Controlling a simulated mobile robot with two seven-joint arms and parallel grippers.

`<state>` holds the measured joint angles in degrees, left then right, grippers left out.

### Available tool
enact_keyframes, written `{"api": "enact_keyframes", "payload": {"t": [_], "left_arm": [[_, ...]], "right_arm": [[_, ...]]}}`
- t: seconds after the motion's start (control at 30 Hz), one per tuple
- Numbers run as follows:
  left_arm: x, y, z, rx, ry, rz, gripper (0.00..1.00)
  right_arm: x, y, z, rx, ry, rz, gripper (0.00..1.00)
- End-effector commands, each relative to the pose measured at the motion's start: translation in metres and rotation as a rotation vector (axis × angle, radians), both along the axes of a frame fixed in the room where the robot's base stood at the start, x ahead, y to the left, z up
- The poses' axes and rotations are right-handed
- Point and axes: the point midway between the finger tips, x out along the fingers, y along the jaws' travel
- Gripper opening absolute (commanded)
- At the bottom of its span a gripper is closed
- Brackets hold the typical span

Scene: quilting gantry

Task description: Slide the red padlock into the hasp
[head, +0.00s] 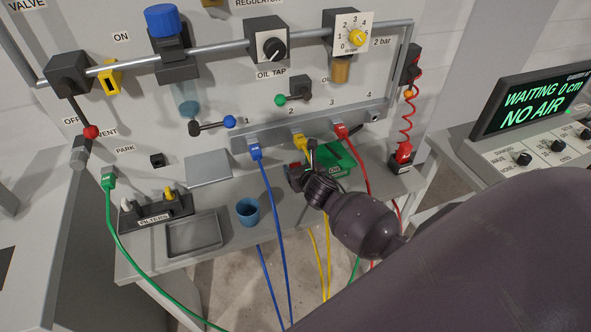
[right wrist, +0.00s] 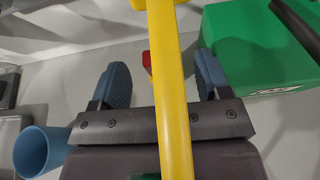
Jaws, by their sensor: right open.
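A small red object that looks like the padlock (head: 293,172) is on the grey shelf, left of the green box. In the right wrist view the red padlock (right wrist: 147,62) shows beyond and between my fingers, partly hidden by a yellow hose; its shackle cannot be made out. My right gripper (head: 306,170) is over the shelf beside it, its fingers largely hidden by my wrist. In the right wrist view the blue-padded fingers (right wrist: 163,75) are apart, with nothing visibly clamped. A yellow fitting (head: 108,77) on the pipe at the upper left may be the hasp; I cannot tell. My left gripper is out of view.
The yellow hose (right wrist: 170,100) crosses close before my right gripper. The green box (head: 335,161) stands right of it; a blue cup (head: 248,211) and grey tray (head: 193,233) are left. Blue (head: 268,190) and red (head: 358,165) hoses hang from the panel.

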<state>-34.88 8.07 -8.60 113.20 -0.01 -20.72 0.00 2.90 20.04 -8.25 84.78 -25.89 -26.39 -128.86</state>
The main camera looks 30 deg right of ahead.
Motion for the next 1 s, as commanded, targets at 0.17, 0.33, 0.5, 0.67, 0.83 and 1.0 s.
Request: {"api": "enact_keyframes", "payload": {"t": [0.17, 0.33, 0.5, 0.67, 0.83, 1.0], "left_arm": [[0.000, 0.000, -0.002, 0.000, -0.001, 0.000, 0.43], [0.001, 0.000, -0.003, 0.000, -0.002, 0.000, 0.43], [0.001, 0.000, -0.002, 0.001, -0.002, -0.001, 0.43], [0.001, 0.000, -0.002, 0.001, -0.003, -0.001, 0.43], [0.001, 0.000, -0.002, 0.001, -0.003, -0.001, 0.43], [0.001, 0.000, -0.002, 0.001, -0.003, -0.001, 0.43]], "right_arm": [[0.021, -0.004, -0.008, 0.001, -0.001, -0.002, 0.70], [0.030, -0.006, -0.013, 0.001, 0.000, 0.000, 0.70], [0.031, -0.006, -0.013, 0.001, 0.000, 0.000, 0.70], [0.031, -0.006, -0.013, 0.000, 0.000, 0.000, 0.61], [0.031, -0.007, -0.013, 0.000, 0.000, 0.000, 0.35], [0.031, -0.007, -0.013, 0.000, -0.001, 0.000, 0.11]]}}
